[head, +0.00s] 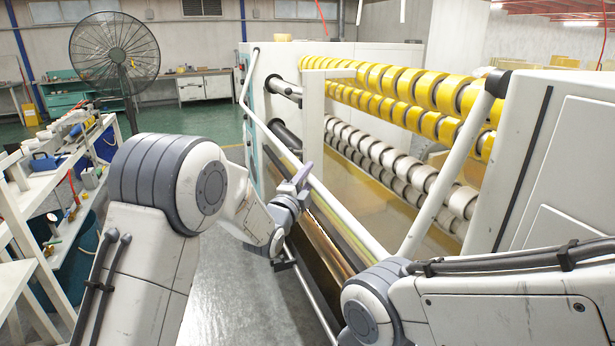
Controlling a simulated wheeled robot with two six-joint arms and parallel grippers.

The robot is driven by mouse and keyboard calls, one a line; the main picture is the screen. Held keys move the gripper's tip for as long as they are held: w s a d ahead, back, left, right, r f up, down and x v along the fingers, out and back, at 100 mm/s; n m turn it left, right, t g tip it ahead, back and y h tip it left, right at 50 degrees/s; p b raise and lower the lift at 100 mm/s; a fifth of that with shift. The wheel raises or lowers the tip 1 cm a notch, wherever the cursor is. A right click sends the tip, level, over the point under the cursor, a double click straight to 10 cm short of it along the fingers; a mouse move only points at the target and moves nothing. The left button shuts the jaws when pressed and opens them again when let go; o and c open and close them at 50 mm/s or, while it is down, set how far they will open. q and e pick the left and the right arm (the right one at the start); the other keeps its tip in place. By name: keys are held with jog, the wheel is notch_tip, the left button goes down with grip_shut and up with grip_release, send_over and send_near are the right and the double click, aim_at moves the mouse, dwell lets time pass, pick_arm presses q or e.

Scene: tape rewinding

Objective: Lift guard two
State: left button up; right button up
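A white tubular guard (341,214) spans the front of the rewinding machine. Its far end bends up at the machine's left end, and its near end rises to a dark joint at the right housing. I cannot tell whether this is guard two. My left gripper (300,182) is at the long bar of the guard, near its middle, with its fingers close to or against the bar. Whether the fingers are closed around it is not clear. My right arm comes in at the lower right; its gripper is out of view.
Yellow tape rolls (425,90) sit in rows on the machine, with pale rolls (403,167) below. A lower rail (312,290) runs under the guard. A shelf rack (45,200) and a fan (113,52) stand at left. Grey floor lies between rack and machine.

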pick_arm(q)
grip_shut()
jog(key=shift+f, duration=0.1)
dwell(1.1)
